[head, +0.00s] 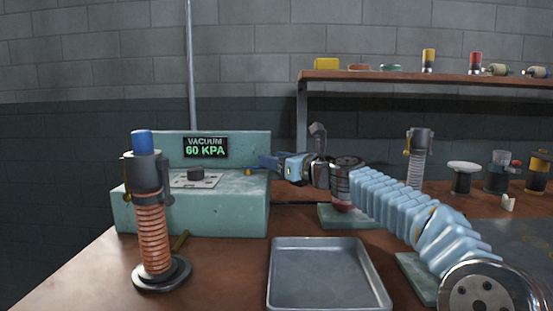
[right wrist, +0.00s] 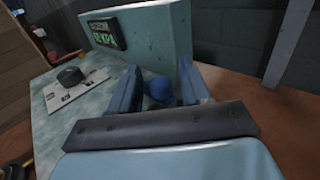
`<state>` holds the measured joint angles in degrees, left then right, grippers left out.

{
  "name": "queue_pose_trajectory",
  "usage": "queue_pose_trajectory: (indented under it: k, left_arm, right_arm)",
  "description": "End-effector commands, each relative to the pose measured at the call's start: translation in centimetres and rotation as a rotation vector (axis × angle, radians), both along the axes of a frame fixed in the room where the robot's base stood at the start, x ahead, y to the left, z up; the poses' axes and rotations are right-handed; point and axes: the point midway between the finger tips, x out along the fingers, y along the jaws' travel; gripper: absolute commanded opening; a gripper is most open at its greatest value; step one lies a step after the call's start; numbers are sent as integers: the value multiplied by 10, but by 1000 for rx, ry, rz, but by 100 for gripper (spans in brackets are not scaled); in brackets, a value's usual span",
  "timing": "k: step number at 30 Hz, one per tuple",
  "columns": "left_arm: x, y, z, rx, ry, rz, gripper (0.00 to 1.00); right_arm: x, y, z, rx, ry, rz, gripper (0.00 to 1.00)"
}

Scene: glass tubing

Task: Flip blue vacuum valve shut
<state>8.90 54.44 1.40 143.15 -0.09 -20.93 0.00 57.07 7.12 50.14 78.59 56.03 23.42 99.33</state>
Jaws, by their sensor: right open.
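The blue vacuum valve handle (right wrist: 160,90) shows in the right wrist view as a rounded blue piece between the two fingers. My right gripper (right wrist: 155,92) is open around it, with one finger on each side; I cannot tell if either touches. In the head view the right gripper (head: 266,162) reaches in from the right to the right end of the pale green vacuum unit (head: 238,215), and it hides most of the valve there. The vacuum display (head: 205,147) reads 60 KPA. My left gripper is not in view.
A copper-coiled stand with a blue top (head: 143,143) stands in front of the vacuum unit. A dark knob (head: 196,174) sits on the unit's top plate. An empty metal tray (head: 325,281) lies at the front. A shelf (head: 420,79) with small parts spans the back right.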

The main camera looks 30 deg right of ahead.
Motion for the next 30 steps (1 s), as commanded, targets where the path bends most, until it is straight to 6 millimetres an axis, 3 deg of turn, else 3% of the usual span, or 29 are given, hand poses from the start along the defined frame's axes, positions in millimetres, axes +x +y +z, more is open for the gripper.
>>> queue_pose_trajectory:
  k: [1, 10, 22, 30]
  left_arm:
    - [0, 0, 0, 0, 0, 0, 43]
    - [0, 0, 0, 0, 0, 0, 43]
    - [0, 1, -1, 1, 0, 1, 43]
    - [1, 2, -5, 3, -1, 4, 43]
  right_arm:
    - [0, 0, 0, 0, 0, 0, 47]
    - [0, 0, 0, 0, 0, 0, 1]
    - [-2, 1, 0, -2, 0, -17, 0]
    - [-9, 8, 0, -3, -1, -136, 0]
